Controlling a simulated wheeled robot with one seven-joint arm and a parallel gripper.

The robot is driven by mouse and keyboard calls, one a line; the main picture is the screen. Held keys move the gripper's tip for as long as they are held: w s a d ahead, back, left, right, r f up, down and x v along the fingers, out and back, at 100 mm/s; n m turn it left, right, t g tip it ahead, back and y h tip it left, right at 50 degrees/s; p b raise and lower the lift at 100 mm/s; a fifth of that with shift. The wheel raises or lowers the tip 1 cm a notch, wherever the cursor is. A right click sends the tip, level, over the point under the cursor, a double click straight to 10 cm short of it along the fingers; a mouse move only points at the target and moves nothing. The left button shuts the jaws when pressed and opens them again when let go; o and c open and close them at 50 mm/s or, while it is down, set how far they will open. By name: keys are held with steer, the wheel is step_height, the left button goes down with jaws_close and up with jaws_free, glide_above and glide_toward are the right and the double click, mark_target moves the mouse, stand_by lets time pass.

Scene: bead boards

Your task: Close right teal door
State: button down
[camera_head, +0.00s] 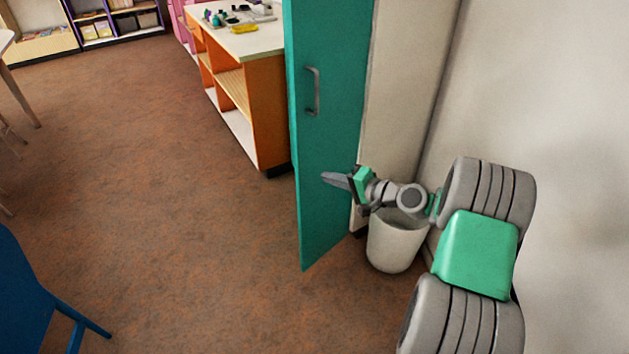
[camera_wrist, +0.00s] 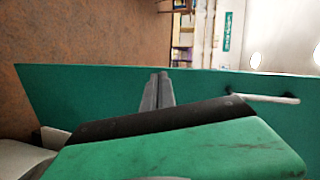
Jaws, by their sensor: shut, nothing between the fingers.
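The teal door (camera_head: 330,130) stands open, upright, its face with a grey bar handle (camera_head: 312,92) showing in the head view. In the wrist view the door (camera_wrist: 60,95) stretches across the frame, with its handle (camera_wrist: 262,97) at the right. My gripper (camera_head: 325,177) is shut and empty, pointing left in front of the lower part of the door, below the handle. In the wrist view its closed fingers (camera_wrist: 157,85) overlap the door face. I cannot tell whether they touch it.
A white waste bin (camera_head: 395,245) stands on the floor under my forearm, close to the wall (camera_head: 560,90). An orange shelf unit (camera_head: 265,115) with items on top stands behind the door. A blue chair (camera_head: 25,295) is at lower left. The brown floor left of the door is clear.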

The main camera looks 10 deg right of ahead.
steer(key=d+f+m+t+b, duration=0.1)
steer(key=d+f+m+t, duration=0.2)
steer(key=d, duration=0.2)
steer(key=b, duration=0.1)
glide_toward(308, 154)
steer(key=x, duration=0.6)
steer(key=shift+w+a, duration=0.25)
steer(key=shift+a, duration=0.1)
steer(key=shift+w+m, duration=0.1)
steer(key=shift+m, duration=0.2)
